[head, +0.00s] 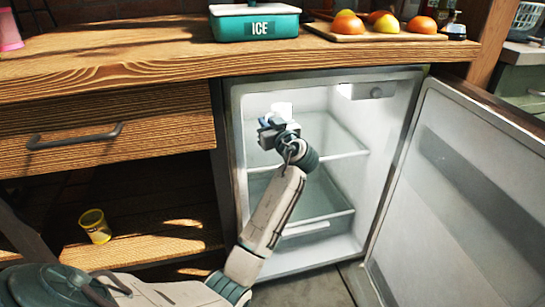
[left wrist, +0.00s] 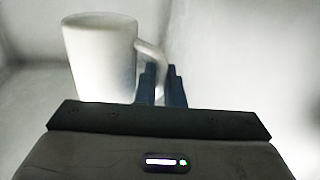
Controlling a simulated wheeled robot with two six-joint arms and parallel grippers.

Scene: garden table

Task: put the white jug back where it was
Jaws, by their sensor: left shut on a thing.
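The white jug (left wrist: 100,60) is upright in the left wrist view, with its handle toward the right. My left gripper (left wrist: 162,82) is shut on the jug's handle. In the head view, the top of the jug (head: 282,109) shows just beyond my left gripper (head: 272,125), inside the open fridge (head: 240,170). The gripper is above the upper glass shelf (head: 340,145). Whether the jug's base touches the shelf is hidden. My right gripper does not show.
The fridge door (head: 455,190) stands wide open on the right. A clear drawer (head: 320,215) is low in the fridge. The wooden counter (head: 150,60) above holds a teal ice box (head: 256,25) and a fruit board (head: 375,36). A yellow cup (head: 95,226) is on the lower left shelf.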

